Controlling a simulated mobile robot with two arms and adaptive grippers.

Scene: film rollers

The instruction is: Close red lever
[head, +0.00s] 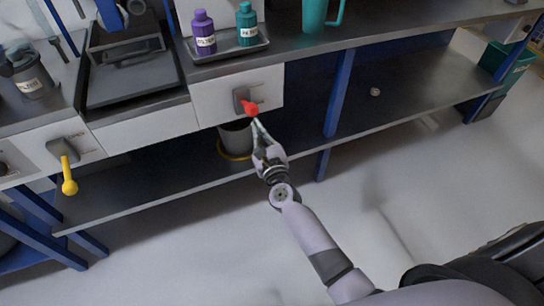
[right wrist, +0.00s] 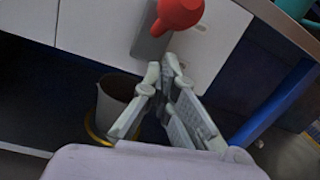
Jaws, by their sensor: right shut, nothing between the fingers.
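The red lever (head: 251,108) is mounted on a grey plate on a white panel under the bench top, and its red knob points out toward me. It also shows at the top of the right wrist view (right wrist: 180,14). My right gripper (head: 256,125) is shut and empty, with its fingertips just below the red knob. In the right wrist view the fingertips (right wrist: 170,62) are close beneath the knob, and I cannot tell whether they touch it. My left gripper is not in view.
A yellow lever (head: 68,180) hangs down on the panel at the left. A bucket (head: 236,140) stands on the lower shelf behind my right gripper. A purple bottle (head: 203,32) and a teal bottle (head: 246,24) stand on a tray above. A blue post (head: 340,92) is at the right.

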